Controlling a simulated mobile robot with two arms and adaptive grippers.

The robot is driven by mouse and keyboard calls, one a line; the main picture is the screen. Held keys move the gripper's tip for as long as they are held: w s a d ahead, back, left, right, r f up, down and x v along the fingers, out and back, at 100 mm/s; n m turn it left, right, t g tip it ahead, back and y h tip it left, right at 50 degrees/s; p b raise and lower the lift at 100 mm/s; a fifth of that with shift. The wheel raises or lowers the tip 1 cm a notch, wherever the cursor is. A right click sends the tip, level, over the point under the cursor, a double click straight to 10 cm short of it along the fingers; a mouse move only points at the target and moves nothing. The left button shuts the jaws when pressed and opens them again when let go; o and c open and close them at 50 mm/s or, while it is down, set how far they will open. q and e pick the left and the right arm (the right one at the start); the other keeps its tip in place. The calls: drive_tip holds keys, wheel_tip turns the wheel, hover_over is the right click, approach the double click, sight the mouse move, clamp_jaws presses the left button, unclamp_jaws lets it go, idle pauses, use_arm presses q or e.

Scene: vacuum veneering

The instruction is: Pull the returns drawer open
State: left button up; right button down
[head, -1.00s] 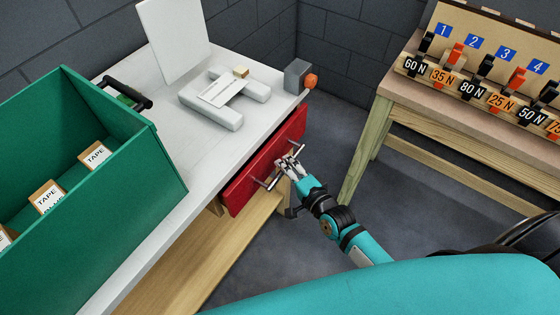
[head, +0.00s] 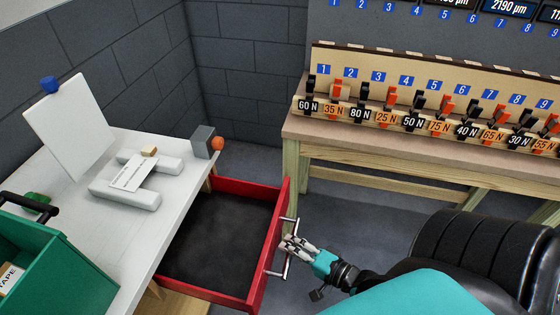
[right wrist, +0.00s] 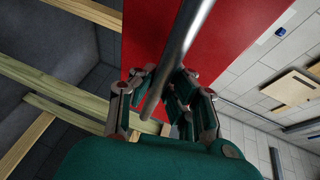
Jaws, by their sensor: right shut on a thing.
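The red returns drawer (head: 274,253) stands well open from under the white table, and its dark inside looks empty. Its metal bar handle (head: 285,262) is on the front panel. My right gripper (head: 290,244) is shut on the handle. In the right wrist view the fingers of my right gripper (right wrist: 158,92) close around the bar handle (right wrist: 178,50), with the red drawer front (right wrist: 225,40) behind it. My left gripper is not in view.
The white table (head: 150,230) carries a green box (head: 60,270), a white stand with a card (head: 130,175) and a grey block with an orange knob (head: 203,142). A wooden bench (head: 400,150) with numbered clamps stands at the back right. Grey floor lies between.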

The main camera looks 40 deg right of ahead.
drive_tip(key=shift+s+f, duration=0.15)
drive_tip(key=c, duration=1.3)
unclamp_jaws()
drive_tip(key=v, duration=1.2)
